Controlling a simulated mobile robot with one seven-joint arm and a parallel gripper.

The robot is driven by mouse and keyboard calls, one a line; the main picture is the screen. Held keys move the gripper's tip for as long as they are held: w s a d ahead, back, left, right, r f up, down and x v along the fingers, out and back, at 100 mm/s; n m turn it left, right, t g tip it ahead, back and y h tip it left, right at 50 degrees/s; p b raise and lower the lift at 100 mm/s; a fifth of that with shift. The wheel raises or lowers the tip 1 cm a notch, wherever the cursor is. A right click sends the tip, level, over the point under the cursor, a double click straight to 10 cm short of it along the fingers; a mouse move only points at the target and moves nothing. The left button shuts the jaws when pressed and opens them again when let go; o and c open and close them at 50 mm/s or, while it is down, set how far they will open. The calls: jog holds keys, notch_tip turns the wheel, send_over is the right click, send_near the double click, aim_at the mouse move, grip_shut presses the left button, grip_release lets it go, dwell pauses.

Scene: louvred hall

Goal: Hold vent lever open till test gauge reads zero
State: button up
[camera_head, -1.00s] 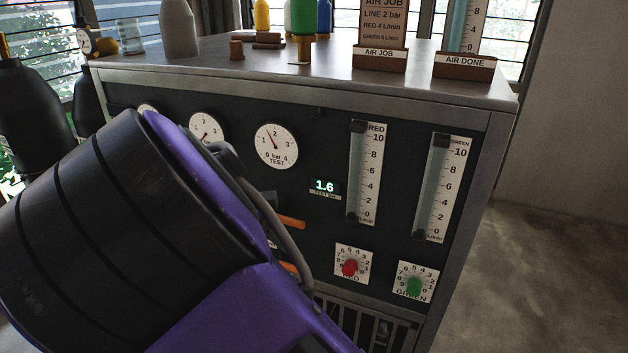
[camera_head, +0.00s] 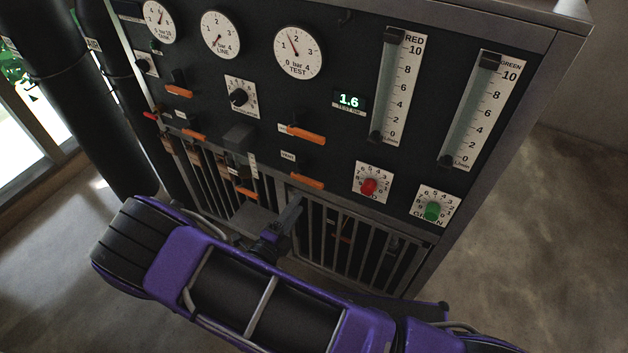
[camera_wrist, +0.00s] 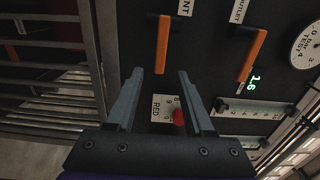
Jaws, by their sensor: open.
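The vent lever (camera_head: 307,181) is an orange bar on the dark panel, lying crosswise beside its VENT label (camera_head: 288,156). The test gauge (camera_head: 298,52) has its needle between 1 and 2. The green test display (camera_head: 348,101) reads 1.6. My gripper (camera_wrist: 160,74) is open and empty. In the wrist view its fingertips flank the near end of the vent lever (camera_wrist: 163,42). In the head view it is below that lever, apparently short of it; I see no contact.
The orange outlet lever (camera_head: 306,134) sits just above the vent lever. The red knob (camera_head: 369,187) and green knob (camera_head: 432,211) are to the right. Metal bars (camera_head: 350,243) cover the panel's lower part. Black cylinders (camera_head: 103,125) stand at the left.

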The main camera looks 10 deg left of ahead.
aim_at(312, 185)
jog(key=shift+b+x, duration=0.5)
jog(key=shift+x, duration=4.05)
jog(key=shift+d, duration=0.1)
grip_shut()
